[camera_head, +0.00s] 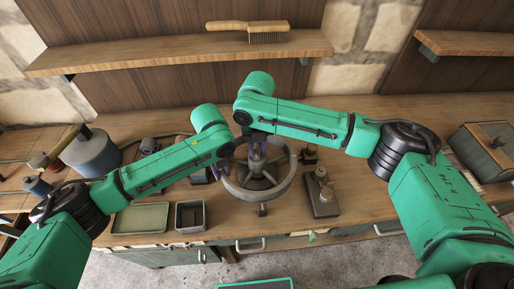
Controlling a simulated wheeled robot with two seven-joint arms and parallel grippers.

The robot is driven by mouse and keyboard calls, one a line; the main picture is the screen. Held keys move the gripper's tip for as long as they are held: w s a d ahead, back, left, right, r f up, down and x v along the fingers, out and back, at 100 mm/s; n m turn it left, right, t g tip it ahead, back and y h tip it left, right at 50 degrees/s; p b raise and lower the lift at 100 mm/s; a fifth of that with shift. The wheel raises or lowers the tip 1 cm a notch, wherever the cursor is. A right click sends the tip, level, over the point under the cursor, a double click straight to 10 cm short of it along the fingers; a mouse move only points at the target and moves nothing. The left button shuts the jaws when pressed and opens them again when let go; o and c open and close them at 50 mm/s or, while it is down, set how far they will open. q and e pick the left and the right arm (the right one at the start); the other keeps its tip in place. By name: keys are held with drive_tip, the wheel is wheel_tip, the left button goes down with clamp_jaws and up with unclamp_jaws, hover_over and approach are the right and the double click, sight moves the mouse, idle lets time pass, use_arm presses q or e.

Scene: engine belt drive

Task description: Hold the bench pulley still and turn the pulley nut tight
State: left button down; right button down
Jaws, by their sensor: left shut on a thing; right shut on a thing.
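The bench pulley (283,186), a grey spoked wheel, lies flat on a stand at the middle of the bench. My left gripper (222,172) is at the pulley's left rim and is shut on it; its fingers are small and partly hidden by the arm. My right gripper (257,150) points down over the pulley's hub and is shut on the pulley nut. The nut itself is mostly hidden between the fingers, so I cannot tell how it sits on the hub.
A dark block with metal parts (322,200) stands right of the pulley. A green tray (140,219) and a small open grey box (190,217) are at the front left. A bucket (92,153) stands far left, a toolbox (486,150) far right. A brush (250,28) lies on the shelf.

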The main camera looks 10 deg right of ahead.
use_arm(q)
drive_tip(key=shift+d, duration=0.2)
use_arm(e)
drive_tip(key=shift+a, duration=0.15)
drive_tip(key=m, duration=0.4)
drive_tip(key=shift+r+m, duration=0.1)
drive_tip(key=shift+m, duration=0.3)
use_arm(q)
drive_tip(key=shift+s, duration=0.1)
use_arm(e)
drive_tip(key=m, duration=0.4)
drive_tip(key=shift+a, duration=0.1)
use_arm(q)
drive_tip(key=shift+d, duration=0.1)
use_arm(e)
drive_tip(key=m, duration=0.5)
drive_tip(key=shift+m, duration=2)
drive_tip(key=c, duration=0.7)
unclamp_jaws()
drive_tip(key=shift+o, duration=0.2)
